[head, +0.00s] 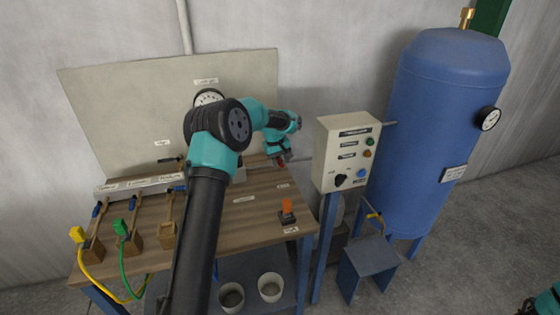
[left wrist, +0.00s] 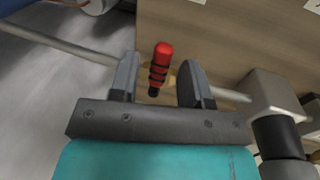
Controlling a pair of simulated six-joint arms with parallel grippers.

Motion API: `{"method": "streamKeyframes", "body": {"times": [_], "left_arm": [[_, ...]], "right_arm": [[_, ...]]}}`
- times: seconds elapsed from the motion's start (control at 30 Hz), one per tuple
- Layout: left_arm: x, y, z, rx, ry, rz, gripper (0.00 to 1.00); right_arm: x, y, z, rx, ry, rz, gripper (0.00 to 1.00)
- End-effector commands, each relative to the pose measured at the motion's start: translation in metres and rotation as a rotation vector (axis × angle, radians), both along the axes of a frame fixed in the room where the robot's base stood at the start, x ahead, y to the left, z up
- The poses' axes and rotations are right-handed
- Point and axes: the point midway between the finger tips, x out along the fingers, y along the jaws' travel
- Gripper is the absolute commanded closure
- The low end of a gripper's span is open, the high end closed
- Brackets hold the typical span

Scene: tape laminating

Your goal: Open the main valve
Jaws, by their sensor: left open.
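The main valve appears as a red, black-banded handle (left wrist: 161,62) on a thin grey pipe (left wrist: 70,45) in the left wrist view. My left gripper (left wrist: 158,82) is open, with one finger on each side of the handle. The handle stands between the fingers with visible gaps, and I see no grip on it. In the head view my left gripper (head: 281,157) is at the right back edge of the wooden bench, with a bit of red at its tip. My arm hides part of the bench there.
A control box (head: 346,152) on a post and a blue tank (head: 440,135) stand to the right. On the bench (head: 255,215) are an orange switch (head: 287,207) and wooden blocks with yellow and green plugs at left. Two buckets (head: 270,287) sit below.

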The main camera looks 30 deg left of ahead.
Motion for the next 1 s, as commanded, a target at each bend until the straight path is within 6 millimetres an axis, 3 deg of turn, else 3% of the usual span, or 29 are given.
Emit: {"method": "streamKeyframes", "body": {"times": [0.13,0.6,1.0], "left_arm": [[-0.0001,-0.0001,0.0001,0.000,0.000,0.000,0.57],[-0.0001,0.0000,0.0003,0.000,0.000,0.000,1.00],[-0.0011,0.0017,0.0004,0.000,0.000,0.000,1.00]], "right_arm": [[0.0000,0.0000,0.0000,0.000,0.000,0.000,0.57],[0.0000,0.0000,0.0000,0.000,0.000,0.000,0.57],[0.0000,0.0000,0.0000,0.000,0.000,0.000,0.57]]}}
